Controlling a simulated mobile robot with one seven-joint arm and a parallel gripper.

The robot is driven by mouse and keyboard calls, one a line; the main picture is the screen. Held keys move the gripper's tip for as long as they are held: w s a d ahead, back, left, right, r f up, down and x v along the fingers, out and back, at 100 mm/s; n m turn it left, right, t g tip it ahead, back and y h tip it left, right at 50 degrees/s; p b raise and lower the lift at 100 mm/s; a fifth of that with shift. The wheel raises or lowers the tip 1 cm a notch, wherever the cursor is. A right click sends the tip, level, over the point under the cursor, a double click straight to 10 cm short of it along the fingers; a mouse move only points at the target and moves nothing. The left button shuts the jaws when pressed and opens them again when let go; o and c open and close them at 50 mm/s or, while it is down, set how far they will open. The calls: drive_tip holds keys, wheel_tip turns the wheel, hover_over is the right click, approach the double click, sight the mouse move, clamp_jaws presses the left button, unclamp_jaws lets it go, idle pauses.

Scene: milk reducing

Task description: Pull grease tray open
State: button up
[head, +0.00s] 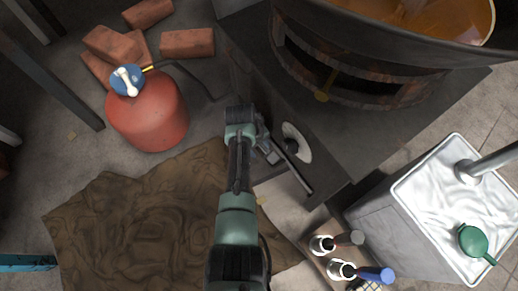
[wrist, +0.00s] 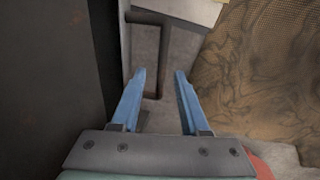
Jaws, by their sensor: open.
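The grease tray appears to be in the front of the dark stove block (head: 345,125); I cannot make out its edges. A dark bar handle (wrist: 165,45) runs along that front in the wrist view, with a bent far end. The bar also shows in the head view (head: 291,172). My gripper (wrist: 161,74) is open, its two blue fingers apart, with the near part of the bar between or just below the fingertips. I cannot tell whether they touch it. In the head view the fingers are mostly hidden by my wrist.
A brown cloth (head: 130,220) covers the floor. A big pan (head: 400,40) sits above.

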drive_tip(key=shift+c, duration=0.2)
clamp_jaws()
idle(1.3)
